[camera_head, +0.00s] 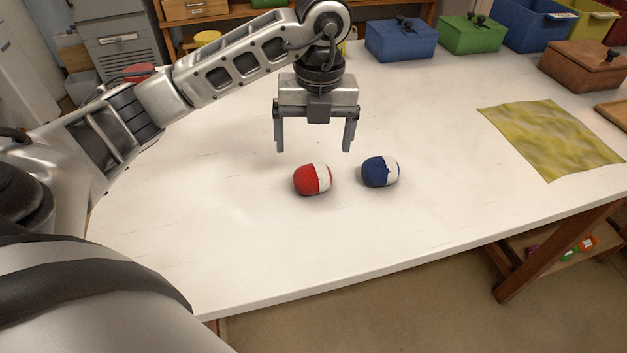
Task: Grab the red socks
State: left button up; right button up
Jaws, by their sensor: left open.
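The red socks (308,180) are a small rolled ball, red with a white side, lying on the white table near its middle. My left gripper (313,148) points down above the table with its two fingers spread wide. It is open and empty, and in the picture it is just above the red ball, apart from it. My right gripper is not in view.
A blue and white sock ball (376,171) lies close to the right of the red one. A yellow-green cloth (548,138) lies at the right. Blue (401,41), green (472,35) and brown (583,66) lidded boxes stand at the back. The table's front is clear.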

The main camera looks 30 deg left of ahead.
aim_at(313, 169)
pick_arm(q)
notch_tip(313, 169, down, 3)
jog(key=shift+r, duration=0.15)
jog(key=f, duration=0.5)
jog(key=shift+s+p, duration=0.2)
jog(key=shift+p, duration=0.1)
jog(key=c, duration=1.1)
